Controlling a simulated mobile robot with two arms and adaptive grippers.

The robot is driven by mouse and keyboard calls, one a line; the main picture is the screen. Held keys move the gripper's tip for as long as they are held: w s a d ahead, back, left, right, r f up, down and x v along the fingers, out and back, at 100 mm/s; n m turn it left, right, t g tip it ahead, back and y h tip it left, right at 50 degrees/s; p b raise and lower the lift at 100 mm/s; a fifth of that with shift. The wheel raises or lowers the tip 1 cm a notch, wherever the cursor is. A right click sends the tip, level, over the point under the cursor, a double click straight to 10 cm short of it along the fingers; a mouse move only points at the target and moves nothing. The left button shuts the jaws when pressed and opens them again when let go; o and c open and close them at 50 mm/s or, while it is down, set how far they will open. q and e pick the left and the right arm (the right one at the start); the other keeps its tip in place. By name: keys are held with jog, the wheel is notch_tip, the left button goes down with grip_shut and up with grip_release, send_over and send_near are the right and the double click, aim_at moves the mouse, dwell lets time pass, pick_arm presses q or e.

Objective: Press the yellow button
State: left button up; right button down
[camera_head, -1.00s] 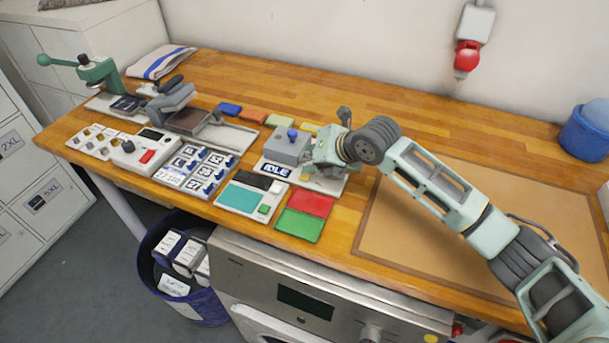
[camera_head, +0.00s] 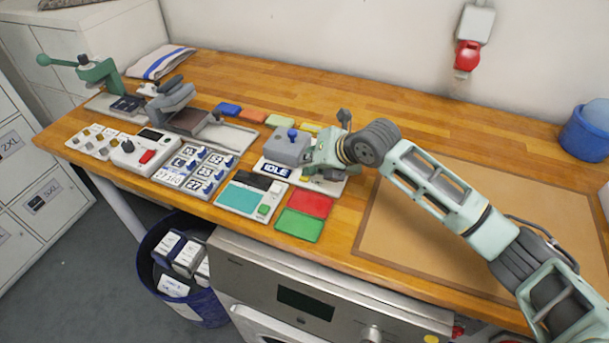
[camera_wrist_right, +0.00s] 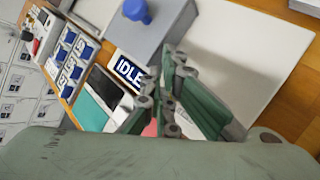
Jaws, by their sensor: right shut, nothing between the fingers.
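A white panel on the bench carries a grey box (camera_head: 287,146) with a blue knob (camera_head: 292,134) and a display reading IDLE (camera_head: 276,169). My right gripper (camera_head: 309,170) is shut and empty, low over the panel just right of the display. In the right wrist view its closed fingertips (camera_wrist_right: 172,58) are beside the grey box (camera_wrist_right: 150,38) and the IDLE display (camera_wrist_right: 129,70). I see no clear yellow button on the panel; the gripper covers part of it. Whether the fingertips touch anything cannot be told. My left gripper is not in view.
Red (camera_head: 310,204) and green (camera_head: 299,225) pads lie in front of the panel. A teal-screen device (camera_head: 240,197) and a panel of blue switches (camera_head: 197,168) stand to the left. A tan mat (camera_head: 440,220) on the right is bare under my arm. Coloured blocks lie behind.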

jog(key=shift+f, duration=0.15)
dwell(0.3)
jog(key=shift+r+p, duration=0.75)
jog(key=shift+r, duration=0.15)
jog(key=shift+r, duration=0.15)
notch_tip(320, 180, up, 5)
jog(key=p, duration=0.4)
dwell(0.4)
